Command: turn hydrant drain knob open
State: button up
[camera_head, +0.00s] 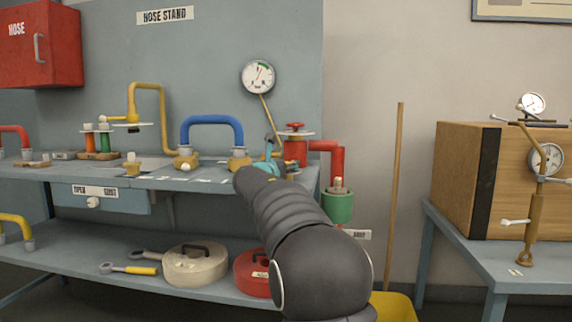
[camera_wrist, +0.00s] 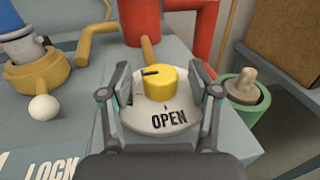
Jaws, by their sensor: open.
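The drain knob (camera_wrist: 160,84) is yellow with a short black pointer line on its upper left, in the wrist view. It sits on a round white plate (camera_wrist: 150,122) marked OPEN along its near edge, with a small tick above the word. The black line points left, away from that tick. My gripper (camera_wrist: 161,88) is open, with one finger on each side of the knob and gaps showing. The red hydrant (camera_wrist: 187,30) rises behind the knob. In the head view the hydrant (camera_head: 296,152) has a red wheel on top, and my arm hides the knob.
A green cup (camera_wrist: 246,112) hangs right of the knob under the red pipe outlet. A blue hose with brass fittings (camera_wrist: 38,75) and a white ball (camera_wrist: 43,107) are left. A wooden pole (camera_head: 395,190) stands against the wall. The lower shelf holds hose reels (camera_head: 195,268).

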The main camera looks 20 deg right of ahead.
jog(key=shift+w+d, duration=0.25)
jog(key=shift+c, duration=0.3)
jog(key=c, duration=1.1)
